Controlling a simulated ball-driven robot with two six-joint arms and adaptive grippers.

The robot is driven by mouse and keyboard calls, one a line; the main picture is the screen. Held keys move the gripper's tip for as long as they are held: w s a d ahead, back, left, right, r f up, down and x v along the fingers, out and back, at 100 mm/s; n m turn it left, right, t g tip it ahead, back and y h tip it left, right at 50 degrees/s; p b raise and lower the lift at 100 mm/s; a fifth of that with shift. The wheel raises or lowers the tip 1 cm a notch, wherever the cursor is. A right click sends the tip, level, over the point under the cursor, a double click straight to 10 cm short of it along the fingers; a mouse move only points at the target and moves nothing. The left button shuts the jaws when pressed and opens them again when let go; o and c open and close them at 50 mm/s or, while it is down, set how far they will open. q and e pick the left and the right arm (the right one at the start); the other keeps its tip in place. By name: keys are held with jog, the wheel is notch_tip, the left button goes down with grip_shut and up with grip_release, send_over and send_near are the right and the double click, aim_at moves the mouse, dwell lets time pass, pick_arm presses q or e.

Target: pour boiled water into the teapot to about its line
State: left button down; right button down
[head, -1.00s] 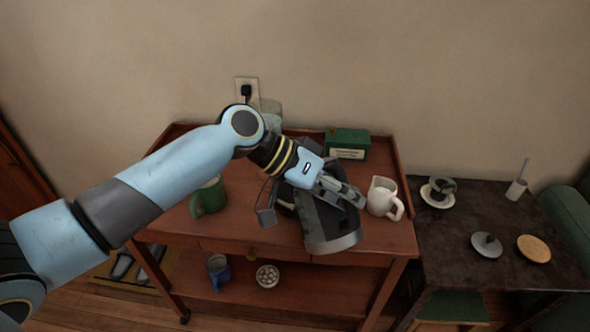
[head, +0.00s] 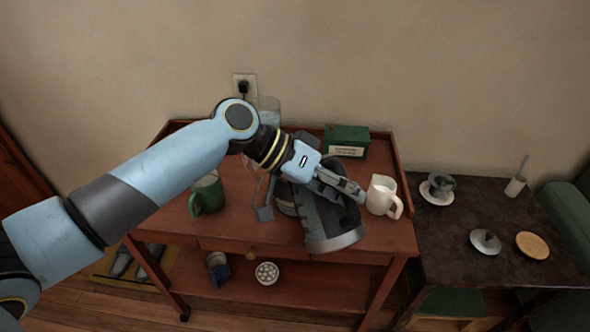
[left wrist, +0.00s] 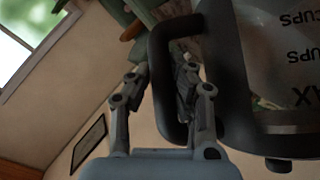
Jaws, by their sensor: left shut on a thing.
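My left gripper (head: 345,187) is shut on the black handle of a dark kettle (head: 325,218). The kettle is tilted over the wooden cart, its grey-rimmed end (head: 338,240) toward the front. In the left wrist view, the kettle's clear wall (left wrist: 285,60) shows cup markings and its black handle (left wrist: 162,85) passes by the fingers. A grey piece (head: 264,213) and a pale rounded shape show left of the kettle, partly hidden by it. I cannot tell whether they belong to the teapot. No water stream or teapot line is visible. My right gripper is not in view.
The cart top (head: 225,232) bears a green mug (head: 207,198), a white jug (head: 381,196) close right of the kettle, and a green box (head: 346,139). A dark side table (head: 455,225) holds a saucer with cup (head: 441,185), a round lid (head: 485,241) and a wooden disc (head: 532,245).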

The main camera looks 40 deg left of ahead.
pick_arm(q)
jog(key=shift+d+r, duration=0.15)
jog(key=shift+r, duration=0.1)
jog(key=shift+w+a, duration=0.15)
jog(key=shift+a, duration=0.05)
jog(key=shift+r, duration=0.1)
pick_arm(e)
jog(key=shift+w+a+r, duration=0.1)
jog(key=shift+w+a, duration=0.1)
pick_arm(q)
jog(key=shift+d, duration=0.15)
jog(key=shift+a, duration=0.2)
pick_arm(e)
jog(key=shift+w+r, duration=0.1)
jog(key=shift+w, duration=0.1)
pick_arm(q)
jog(key=shift+d+r, duration=0.1)
jog(key=shift+r, duration=0.05)
jog(key=shift+a+r+h+p, duration=0.15)
jog(key=shift+a+h+p, duration=0.05)
jog(key=shift+h+p, duration=0.1)
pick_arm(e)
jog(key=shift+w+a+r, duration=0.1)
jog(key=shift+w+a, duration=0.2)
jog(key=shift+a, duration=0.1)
pick_arm(q)
jog(key=shift+r, duration=0.1)
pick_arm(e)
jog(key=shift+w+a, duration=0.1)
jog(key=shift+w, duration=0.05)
